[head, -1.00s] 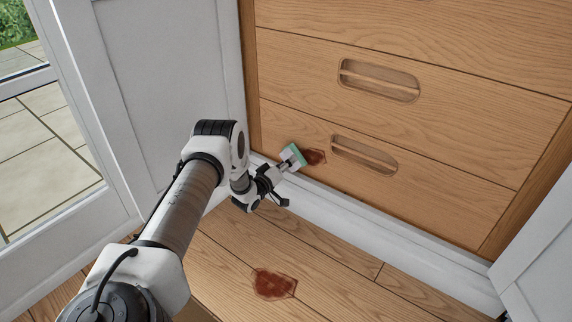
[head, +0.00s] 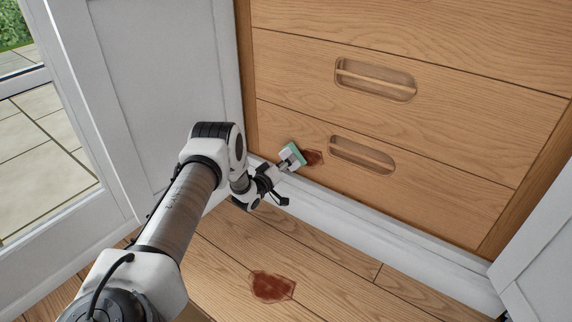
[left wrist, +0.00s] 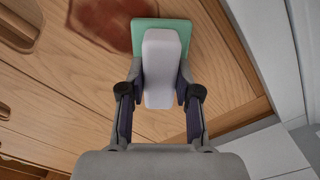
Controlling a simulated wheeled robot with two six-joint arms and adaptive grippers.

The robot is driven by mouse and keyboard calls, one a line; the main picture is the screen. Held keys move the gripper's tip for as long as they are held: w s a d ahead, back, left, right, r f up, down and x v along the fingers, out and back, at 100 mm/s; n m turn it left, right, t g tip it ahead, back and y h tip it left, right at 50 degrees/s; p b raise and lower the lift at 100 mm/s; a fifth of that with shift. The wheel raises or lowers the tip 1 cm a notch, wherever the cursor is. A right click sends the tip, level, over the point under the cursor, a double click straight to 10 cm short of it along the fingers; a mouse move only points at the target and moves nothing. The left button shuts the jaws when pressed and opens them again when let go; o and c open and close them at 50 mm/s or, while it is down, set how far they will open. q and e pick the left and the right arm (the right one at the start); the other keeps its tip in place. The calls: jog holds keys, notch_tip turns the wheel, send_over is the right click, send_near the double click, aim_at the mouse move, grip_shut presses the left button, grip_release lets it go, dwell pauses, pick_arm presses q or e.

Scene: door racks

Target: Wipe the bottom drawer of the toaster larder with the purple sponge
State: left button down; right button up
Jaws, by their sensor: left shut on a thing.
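The bottom drawer (head: 425,195) of the wooden larder is closed and has a recessed handle slot (head: 362,154). A reddish-brown stain (head: 314,158) marks its left part; the stain also shows in the left wrist view (left wrist: 98,22). My left gripper (head: 279,168) is shut on the sponge (head: 298,154), which has a pale lilac body and a green pad; the sponge shows closely in the left wrist view (left wrist: 160,70). The green pad faces the drawer front at the stain's left edge and hides part of the stain. I cannot tell whether it touches. My right gripper is not in view.
Another reddish-brown stain (head: 272,286) lies on the wooden floor. A white plinth (head: 370,225) runs below the drawer. A white panel (head: 170,85) stands at left and another (head: 535,235) at right. Another drawer (head: 460,118) is closed above.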

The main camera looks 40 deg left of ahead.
pick_arm(q)
jog(key=shift+w, duration=0.3)
